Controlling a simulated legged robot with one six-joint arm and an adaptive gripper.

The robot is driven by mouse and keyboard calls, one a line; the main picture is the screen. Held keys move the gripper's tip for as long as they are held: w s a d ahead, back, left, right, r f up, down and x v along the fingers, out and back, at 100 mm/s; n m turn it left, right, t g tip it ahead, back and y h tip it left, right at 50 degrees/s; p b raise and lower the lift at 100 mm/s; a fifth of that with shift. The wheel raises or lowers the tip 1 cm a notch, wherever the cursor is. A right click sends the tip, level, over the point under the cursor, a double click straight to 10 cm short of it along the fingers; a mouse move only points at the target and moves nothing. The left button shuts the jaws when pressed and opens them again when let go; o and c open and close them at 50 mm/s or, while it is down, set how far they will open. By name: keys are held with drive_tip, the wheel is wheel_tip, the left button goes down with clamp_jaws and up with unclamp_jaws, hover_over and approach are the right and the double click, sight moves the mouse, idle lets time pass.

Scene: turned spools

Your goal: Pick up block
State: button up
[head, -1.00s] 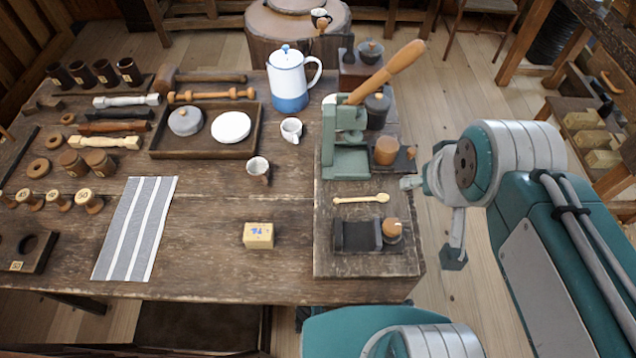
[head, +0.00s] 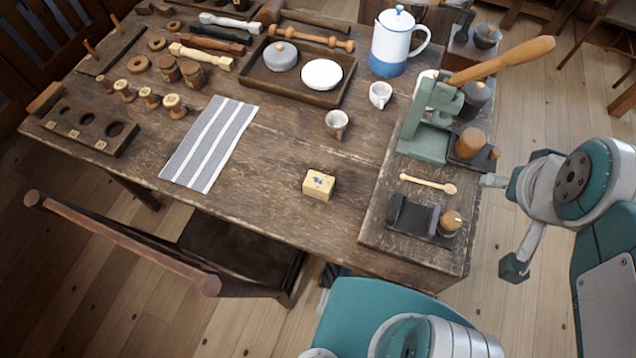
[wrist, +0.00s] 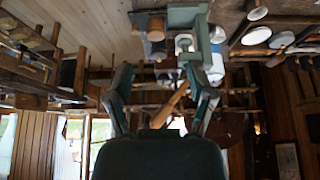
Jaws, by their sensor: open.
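The block (head: 319,186) is a small pale yellow wooden cube-like piece with blue marks on top. It lies on the bare wood of the table, left of the raised board, in the head view. My gripper (head: 501,224) is open and empty beyond the table's right edge, well to the right of the block. In the wrist view my gripper (wrist: 163,75) shows two spread fingers with nothing held between them. I cannot make out the block in the wrist view.
A board (head: 377,228) on the table's right carries a green lever press (head: 428,125), a wooden spoon (head: 428,184) and a dark cradle. A striped cloth (head: 208,145) lies left of the block, a cup (head: 337,124) behind it. A chair (head: 120,245) stands at the front.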

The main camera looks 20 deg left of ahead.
idle(0.4)
drive_tip(key=o, duration=0.4)
drive_tip(key=shift+w+a, duration=0.1)
drive_tip(key=n+g, duration=0.6)
drive_tip(key=n, duration=1.2)
hover_over(319, 181)
wheel_tip(319, 181, down, 20)
drive_tip(key=shift+w+a+f, duration=0.1)
drive_tip(key=shift+a+f, duration=0.2)
drive_tip(key=shift+a, duration=0.25)
wheel_tip(319, 181, down, 5)
drive_tip(key=shift+d+f, duration=0.1)
drive_tip(key=shift+d, duration=0.05)
drive_tip(key=shift+d+f, duration=0.2)
drive_tip(key=shift+f, duration=1.1)
drive_tip(key=shift+d+f, duration=0.15)
drive_tip(key=shift+f, duration=1.15)
